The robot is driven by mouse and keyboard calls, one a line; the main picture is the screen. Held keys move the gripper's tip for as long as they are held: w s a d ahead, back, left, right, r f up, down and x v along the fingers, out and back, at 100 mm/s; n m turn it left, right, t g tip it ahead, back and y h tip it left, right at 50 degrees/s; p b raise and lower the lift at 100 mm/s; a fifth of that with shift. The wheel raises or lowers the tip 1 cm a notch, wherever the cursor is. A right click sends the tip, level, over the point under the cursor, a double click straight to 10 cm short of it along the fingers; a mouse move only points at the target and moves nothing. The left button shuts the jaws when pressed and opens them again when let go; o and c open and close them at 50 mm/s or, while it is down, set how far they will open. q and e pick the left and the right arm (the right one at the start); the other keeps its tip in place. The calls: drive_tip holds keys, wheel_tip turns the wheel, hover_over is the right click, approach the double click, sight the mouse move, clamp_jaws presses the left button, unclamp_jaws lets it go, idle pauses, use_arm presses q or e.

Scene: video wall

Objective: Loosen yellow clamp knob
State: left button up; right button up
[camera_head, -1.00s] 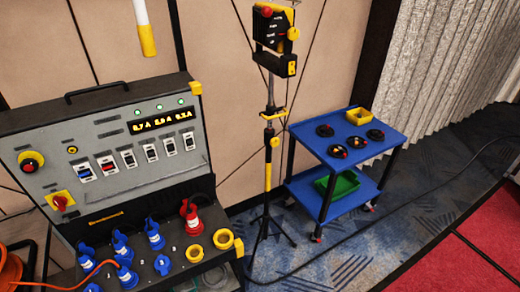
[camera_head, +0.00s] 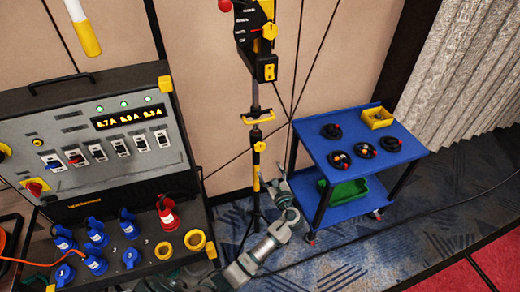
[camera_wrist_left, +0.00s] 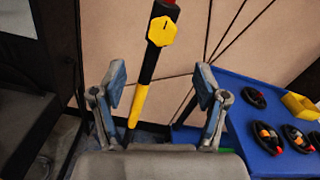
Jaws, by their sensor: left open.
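A yellow clamp knob (camera_head: 259,146) sits on the upright pole of a black and yellow stand (camera_head: 256,178). In the left wrist view a yellow knob (camera_wrist_left: 162,31) with a dark line across it shows on the black pole, above and beyond the fingertips. My left gripper (camera_wrist_left: 161,80) is open and empty, with the lower pole showing between its two fingers. In the head view my left arm reaches up from the bottom, and its gripper end (camera_head: 273,184) is low beside the pole, below the knob. My right gripper is not in view.
A control panel (camera_head: 90,150) with blue and red plugs stands at the left. A blue cart (camera_head: 340,185) with black coiled items and a yellow bin (camera_head: 377,117) stands close at the right. A black box with another yellow knob (camera_head: 269,31) tops the stand. A cable crosses the carpet.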

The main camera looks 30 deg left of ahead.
sight(261, 149)
use_arm(q)
drive_tip(key=x, duration=1.1)
drive_tip(key=shift+w, duration=0.4)
drive_tip(key=shift+w+a+f, duration=0.1)
drive_tip(key=shift+w+a, duration=0.2)
drive_tip(key=shift+a, duration=0.3)
drive_tip(key=shift+d, duration=0.25)
drive_tip(key=c, duration=1.2)
